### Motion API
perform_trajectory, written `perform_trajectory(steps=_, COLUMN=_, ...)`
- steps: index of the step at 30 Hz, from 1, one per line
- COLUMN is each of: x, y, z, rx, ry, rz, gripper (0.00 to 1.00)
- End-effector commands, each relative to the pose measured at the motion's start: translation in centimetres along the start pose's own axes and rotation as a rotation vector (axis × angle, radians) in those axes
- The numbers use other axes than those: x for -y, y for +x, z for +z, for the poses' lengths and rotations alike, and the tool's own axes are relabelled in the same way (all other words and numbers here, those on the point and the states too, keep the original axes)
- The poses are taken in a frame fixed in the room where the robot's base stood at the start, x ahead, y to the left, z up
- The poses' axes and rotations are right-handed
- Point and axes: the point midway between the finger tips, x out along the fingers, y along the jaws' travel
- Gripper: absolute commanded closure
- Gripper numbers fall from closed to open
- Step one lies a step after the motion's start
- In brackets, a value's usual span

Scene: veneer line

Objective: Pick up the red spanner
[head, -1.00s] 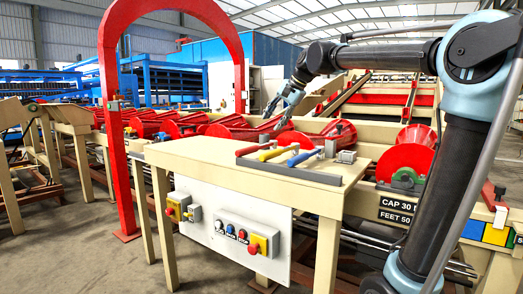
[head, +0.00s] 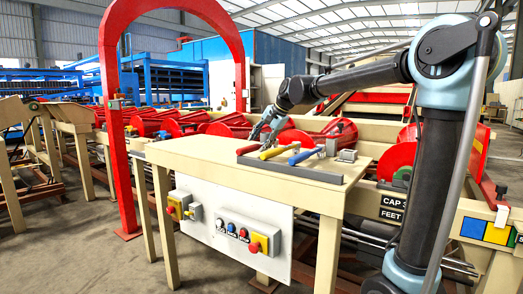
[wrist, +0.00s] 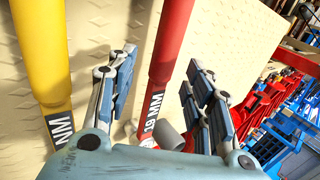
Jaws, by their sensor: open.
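The red spanner (head: 248,149) lies on the cream table top (head: 200,153), leftmost of a row of tools in the head view. My gripper (head: 262,134) is just above and behind it, pointing down. In the wrist view my gripper (wrist: 163,88) is open, with the red handle of the spanner (wrist: 174,35) running between its fingers. A label reading "19 MM" shows on the handle, and I see no finger closed on it. The handle's lower end is partly hidden by my gripper body.
A yellow spanner (head: 281,152) lies just right of the red one; it also shows in the wrist view (wrist: 40,50). A blue spanner (head: 305,157) and a grey block (head: 346,155) lie farther right. A grey rail (head: 300,173) borders them in front. The table's left half is clear.

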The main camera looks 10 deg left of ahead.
Motion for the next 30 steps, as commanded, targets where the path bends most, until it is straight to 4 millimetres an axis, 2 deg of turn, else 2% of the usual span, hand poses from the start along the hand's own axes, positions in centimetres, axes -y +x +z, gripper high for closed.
perform_trajectory(steps=9, x=0.3, y=4.0, z=0.3, rx=0.0, ry=-0.002, rz=0.0, gripper=0.53)
perform_trajectory(steps=17, x=0.2, y=4.5, z=0.3, rx=0.0, ry=-0.001, rz=0.0, gripper=0.53)
perform_trajectory(steps=23, x=0.2, y=4.4, z=0.3, rx=0.0, ry=-0.001, rz=0.0, gripper=0.96)
perform_trajectory(steps=24, x=0.2, y=4.4, z=0.3, rx=0.0, ry=-0.001, rz=0.0, gripper=1.0)
perform_trajectory(steps=30, x=0.2, y=4.4, z=0.3, rx=0.0, ry=-0.001, rz=0.0, gripper=1.0)
